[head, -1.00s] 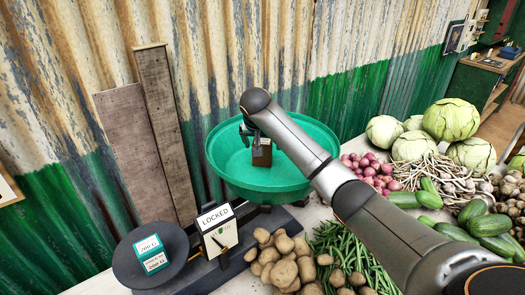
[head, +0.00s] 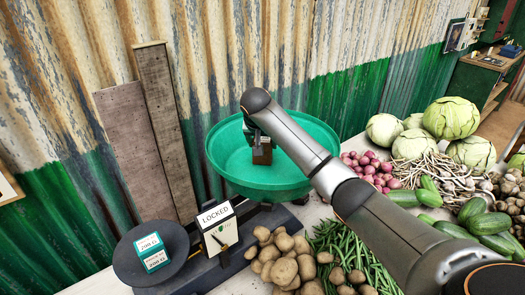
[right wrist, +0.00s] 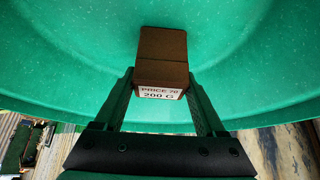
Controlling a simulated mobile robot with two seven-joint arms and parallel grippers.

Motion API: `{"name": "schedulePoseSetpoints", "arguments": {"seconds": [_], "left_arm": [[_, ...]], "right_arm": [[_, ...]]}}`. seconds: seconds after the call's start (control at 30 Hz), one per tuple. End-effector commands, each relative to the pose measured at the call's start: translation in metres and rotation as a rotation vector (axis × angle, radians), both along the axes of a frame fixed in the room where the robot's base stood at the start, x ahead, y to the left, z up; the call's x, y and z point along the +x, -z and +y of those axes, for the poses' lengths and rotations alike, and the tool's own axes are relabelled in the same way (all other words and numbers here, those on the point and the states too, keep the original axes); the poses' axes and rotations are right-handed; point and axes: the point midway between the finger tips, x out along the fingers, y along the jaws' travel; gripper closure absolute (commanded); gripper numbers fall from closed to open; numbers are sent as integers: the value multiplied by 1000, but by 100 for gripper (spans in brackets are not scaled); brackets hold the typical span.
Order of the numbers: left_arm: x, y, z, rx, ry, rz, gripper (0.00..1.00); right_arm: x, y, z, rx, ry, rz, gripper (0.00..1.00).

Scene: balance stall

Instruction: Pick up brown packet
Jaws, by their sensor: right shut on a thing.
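The brown packet (head: 262,152) is in the green pan (head: 228,165) of the balance. In the right wrist view the packet (right wrist: 162,62) shows a label with "PRICE 70" and "200 G". My right gripper (head: 256,138) reaches down into the pan and is shut on the packet, with one finger on each side of it in the right wrist view (right wrist: 160,98). I cannot tell whether the packet touches the pan floor. My left gripper is not in view.
A sign reading LOCKED (head: 215,214) stands on the balance, beside a dark plate (head: 125,265) with a teal and white block (head: 151,253). Potatoes (head: 281,262), green beans (head: 340,243), onions (head: 370,168) and cabbages (head: 450,119) crowd the right. A corrugated wall stands behind.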

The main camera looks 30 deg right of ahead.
Motion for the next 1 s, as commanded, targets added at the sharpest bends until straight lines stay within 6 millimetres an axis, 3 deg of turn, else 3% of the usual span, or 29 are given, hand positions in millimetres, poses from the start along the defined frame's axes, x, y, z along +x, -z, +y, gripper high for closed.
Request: {"name": "schedulePoseSetpoints", "arguments": {"seconds": [0.2, 0.57, 0.77, 0.87, 1.0], "left_arm": [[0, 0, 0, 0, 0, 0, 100], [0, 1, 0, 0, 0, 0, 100], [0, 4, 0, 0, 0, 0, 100], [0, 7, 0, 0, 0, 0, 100], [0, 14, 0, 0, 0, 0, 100]], "right_arm": [[0, -1, 0, 0, 0, -4, 99], [1, -8, 0, 0, 0, -5, 99], [1, -35, 0, 1, -1, -7, 99], [-11, -49, 10, 0, -4, -9, 99], [-34, -84, 26, 0, -4, -12, 99]]}}
